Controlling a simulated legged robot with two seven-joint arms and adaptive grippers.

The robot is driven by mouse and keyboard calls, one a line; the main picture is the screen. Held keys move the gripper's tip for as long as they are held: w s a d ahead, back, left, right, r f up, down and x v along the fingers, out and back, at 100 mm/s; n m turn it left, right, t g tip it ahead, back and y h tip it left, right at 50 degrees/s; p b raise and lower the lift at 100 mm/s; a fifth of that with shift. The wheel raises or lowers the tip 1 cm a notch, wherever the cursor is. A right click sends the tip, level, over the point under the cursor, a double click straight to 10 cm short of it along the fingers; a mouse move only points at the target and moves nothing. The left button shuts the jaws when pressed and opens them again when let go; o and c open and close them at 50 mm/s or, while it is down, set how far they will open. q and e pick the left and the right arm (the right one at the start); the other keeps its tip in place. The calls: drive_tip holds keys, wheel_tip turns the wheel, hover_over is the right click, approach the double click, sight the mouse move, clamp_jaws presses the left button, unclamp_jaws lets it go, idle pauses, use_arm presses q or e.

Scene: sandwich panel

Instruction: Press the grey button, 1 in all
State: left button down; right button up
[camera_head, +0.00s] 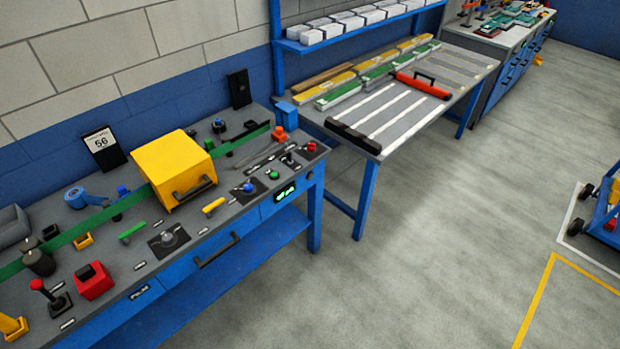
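A blue workbench (240,222) with a grey top stands at the left, against the wall. A grey rounded piece (168,238) on a dark square plate sits near its front edge; it looks like a grey button or knob, but I cannot tell which. Other small controls lie to its right: a blue one (248,188), a green one (273,174) and a red one (312,147). Neither of my grippers is in view.
A yellow box (172,168) with a dark handle stands behind the grey piece. A red block (93,280) and a red-topped joystick (45,295) are to the left. A second table (425,110) stands beyond the bench. The floor (400,250) at right is largely clear.

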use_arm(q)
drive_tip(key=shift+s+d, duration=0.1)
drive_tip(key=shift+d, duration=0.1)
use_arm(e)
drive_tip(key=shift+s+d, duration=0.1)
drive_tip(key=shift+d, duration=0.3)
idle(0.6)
